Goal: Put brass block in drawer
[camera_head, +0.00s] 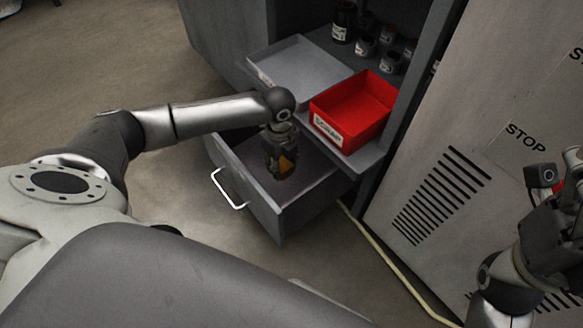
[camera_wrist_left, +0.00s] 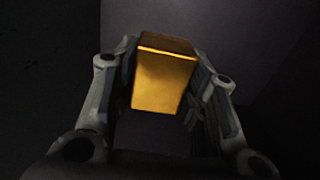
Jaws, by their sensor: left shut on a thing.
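The brass block (camera_wrist_left: 165,80) is a golden box held between the fingers of my left gripper (camera_wrist_left: 160,95) in the left wrist view. In the head view a small part of the brass block (camera_head: 286,166) shows at the fingertips of my left gripper (camera_head: 281,170), which points down. The gripper is over the open drawer (camera_head: 262,207), within its outline. I cannot tell whether the block touches the drawer floor. The drawer is grey with a pale handle on its front. My right arm shows at the right edge of the head view; its fingertips cannot be made out.
Above the drawer, a shelf holds a red bin (camera_head: 352,112) and a grey tray (camera_head: 300,72). Several dark jars (camera_head: 364,46) stand behind. A grey cabinet marked STOP (camera_head: 500,140) is on the right. A pale cable (camera_head: 392,262) runs along the floor.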

